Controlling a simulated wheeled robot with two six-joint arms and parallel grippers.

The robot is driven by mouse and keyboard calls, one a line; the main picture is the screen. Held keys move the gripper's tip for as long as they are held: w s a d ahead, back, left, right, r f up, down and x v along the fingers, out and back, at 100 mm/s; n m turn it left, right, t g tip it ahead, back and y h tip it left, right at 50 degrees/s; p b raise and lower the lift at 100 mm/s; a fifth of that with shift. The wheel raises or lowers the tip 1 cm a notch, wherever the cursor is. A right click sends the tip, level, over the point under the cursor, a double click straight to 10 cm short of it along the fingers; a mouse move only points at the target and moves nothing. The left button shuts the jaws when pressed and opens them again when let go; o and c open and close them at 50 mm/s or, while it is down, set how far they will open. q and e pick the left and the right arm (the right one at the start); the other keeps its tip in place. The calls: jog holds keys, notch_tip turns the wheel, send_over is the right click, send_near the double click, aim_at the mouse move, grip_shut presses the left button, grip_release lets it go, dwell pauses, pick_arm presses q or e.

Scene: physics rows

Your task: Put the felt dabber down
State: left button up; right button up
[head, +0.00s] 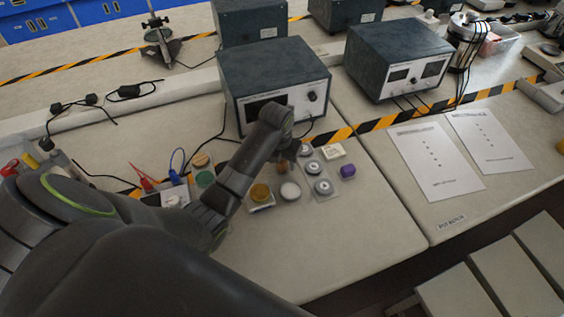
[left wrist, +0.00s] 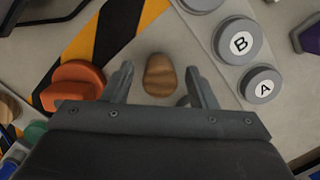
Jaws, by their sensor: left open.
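A small rounded brown wooden piece, which looks like the felt dabber (left wrist: 160,76), stands on the pale bench top in the left wrist view. In the head view it shows as a small brown spot (head: 281,165) just below my left gripper (head: 284,148). My left gripper (left wrist: 159,88) is open, with one finger on each side of the dabber and a visible gap to both. The dabber's underside is hidden. My right gripper is in neither view.
Grey lettered discs (left wrist: 238,42) and a purple block (head: 348,170) stand close on the right. An orange knob (left wrist: 74,86) sits close on the left by the striped tape. A grey instrument box (head: 274,82) stands behind. The bench's front area is clear.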

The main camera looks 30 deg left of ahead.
pick_arm(q)
jog(key=r, duration=0.5)
jog(key=s+r, duration=0.1)
jog(key=r, duration=0.1)
jog(key=shift+r+b, duration=0.4)
jog(key=shift+s+r+p, duration=0.2)
jog(key=shift+r+p, duration=0.45)
jog(key=shift+r, duration=0.1)
jog(key=shift+s+r+p, duration=0.15)
jog(key=shift+r+p, duration=0.45)
jog(key=shift+p, duration=0.05)
jog(key=shift+f, duration=0.1)
